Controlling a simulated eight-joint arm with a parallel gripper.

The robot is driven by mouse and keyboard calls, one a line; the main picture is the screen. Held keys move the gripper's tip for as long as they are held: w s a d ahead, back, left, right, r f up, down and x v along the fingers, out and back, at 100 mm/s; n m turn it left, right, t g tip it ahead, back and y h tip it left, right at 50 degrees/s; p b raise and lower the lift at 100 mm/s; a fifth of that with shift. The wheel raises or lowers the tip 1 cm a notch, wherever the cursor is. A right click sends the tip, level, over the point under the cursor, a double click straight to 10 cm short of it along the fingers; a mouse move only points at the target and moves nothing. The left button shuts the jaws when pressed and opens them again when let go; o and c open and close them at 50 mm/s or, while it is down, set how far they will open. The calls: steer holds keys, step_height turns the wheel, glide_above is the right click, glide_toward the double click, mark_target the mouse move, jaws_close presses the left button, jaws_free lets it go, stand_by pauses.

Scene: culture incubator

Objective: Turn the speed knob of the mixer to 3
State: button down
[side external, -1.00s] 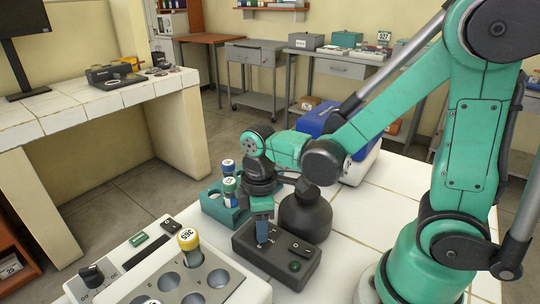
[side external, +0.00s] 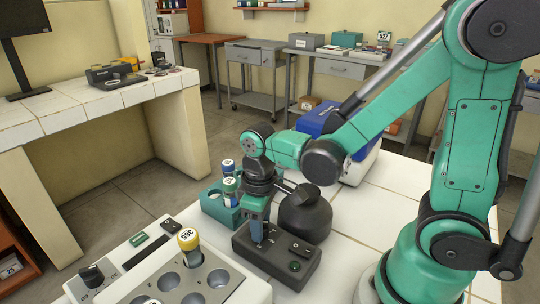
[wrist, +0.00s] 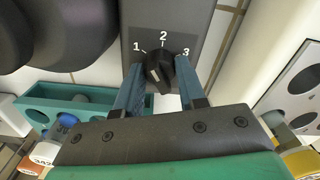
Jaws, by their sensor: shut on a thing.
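The mixer (side external: 311,259) is a dark grey box on the white tiled table, with a black rounded body at its back. Its black speed knob (wrist: 159,72) shows in the wrist view below the printed numbers 1, 2 and 3. A pale mark on the knob leans up and left, roughly between 1 and 2; its exact setting is hard to read. My gripper (wrist: 160,82) points down, with one finger on each side of the knob, shut on it. In the side view my gripper (side external: 262,240) hides the knob.
A white block with round wells (side external: 225,278) and a yellow-capped tube (side external: 188,239) is at the front left. A blue and white device (side external: 362,165) stands farther back.

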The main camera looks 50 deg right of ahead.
steer(key=m, duration=0.4)
steer(key=shift+m, duration=0.3)
steer(key=m, duration=0.4)
steer(key=shift+m, duration=0.3)
steer(key=m, duration=0.4)
steer(key=shift+m, duration=2.5)
steer(key=c, duration=0.5)
jaws_free()
